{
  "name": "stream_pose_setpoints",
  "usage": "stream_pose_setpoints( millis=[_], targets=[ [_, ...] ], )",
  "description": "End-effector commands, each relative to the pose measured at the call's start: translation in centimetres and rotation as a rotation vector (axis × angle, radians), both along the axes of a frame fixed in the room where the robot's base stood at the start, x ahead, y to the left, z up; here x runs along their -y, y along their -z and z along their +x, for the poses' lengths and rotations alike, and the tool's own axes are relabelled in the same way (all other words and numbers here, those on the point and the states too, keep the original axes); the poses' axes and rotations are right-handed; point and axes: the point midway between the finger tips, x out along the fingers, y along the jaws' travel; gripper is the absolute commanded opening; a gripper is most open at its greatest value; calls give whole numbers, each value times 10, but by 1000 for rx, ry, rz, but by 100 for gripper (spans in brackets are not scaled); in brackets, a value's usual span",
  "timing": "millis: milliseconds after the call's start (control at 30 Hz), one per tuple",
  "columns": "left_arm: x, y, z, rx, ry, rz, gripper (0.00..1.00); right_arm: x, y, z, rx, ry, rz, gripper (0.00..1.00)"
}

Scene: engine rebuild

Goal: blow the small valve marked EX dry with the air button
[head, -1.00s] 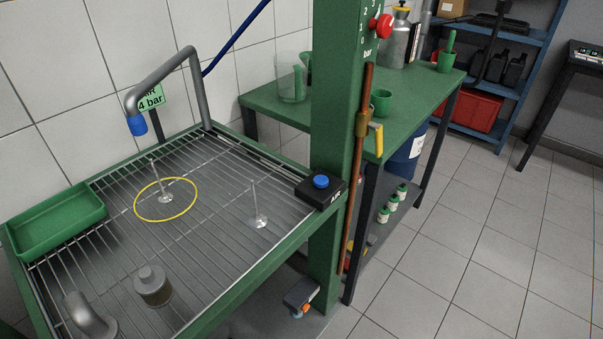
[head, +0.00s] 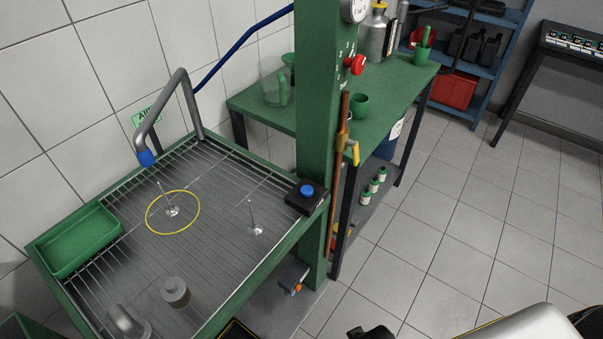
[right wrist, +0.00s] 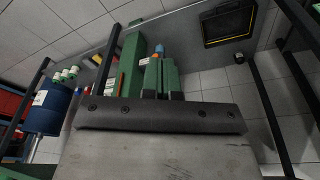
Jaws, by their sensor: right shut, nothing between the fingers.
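Two small valves stand stem up on the wire rack (head: 205,262). One valve (head: 171,210) is inside a yellow ring near the blue-tipped air nozzle (head: 146,158). The other valve (head: 256,229) stands to its right, outside the ring. I cannot read an EX mark on either. The blue air button (head: 307,190) sits on a black box at the rack's right corner, beside the green post. My right gripper (right wrist: 161,64) is in the right wrist view, shut and empty, away from the valves and button. My left gripper is not in view.
A green tray (head: 78,240) lies at the rack's left edge. A grey cylindrical part (head: 175,292) and a curved pipe (head: 128,322) are at its front. The green post (head: 318,120) stands between rack and green bench (head: 385,95).

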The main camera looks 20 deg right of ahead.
Motion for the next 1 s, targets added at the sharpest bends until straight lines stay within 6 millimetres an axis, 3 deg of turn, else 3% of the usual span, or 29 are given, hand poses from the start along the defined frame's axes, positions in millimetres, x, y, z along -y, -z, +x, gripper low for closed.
stream_pose_setpoints(
  millis=[33, 100, 367, 600, 767, 900, 1000],
  targets=[
    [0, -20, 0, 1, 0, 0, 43, -2, -36, 8, 15, 4, 8, 0],
    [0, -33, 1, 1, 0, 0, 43, -6, -70, 16, 31, 12, 21, 0],
    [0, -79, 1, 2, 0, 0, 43, -29, -193, 49, 102, 48, 115, 0],
    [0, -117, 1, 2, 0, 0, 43, -76, -295, 86, 163, 96, 321, 0],
    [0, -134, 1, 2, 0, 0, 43, -124, -343, 118, 124, 168, 543, 0],
    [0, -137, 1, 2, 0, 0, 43, -150, -353, 146, 8, 304, 696, 0],
    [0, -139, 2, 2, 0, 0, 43, -153, -352, 169, -85, 448, 766, 0]
  ],
)
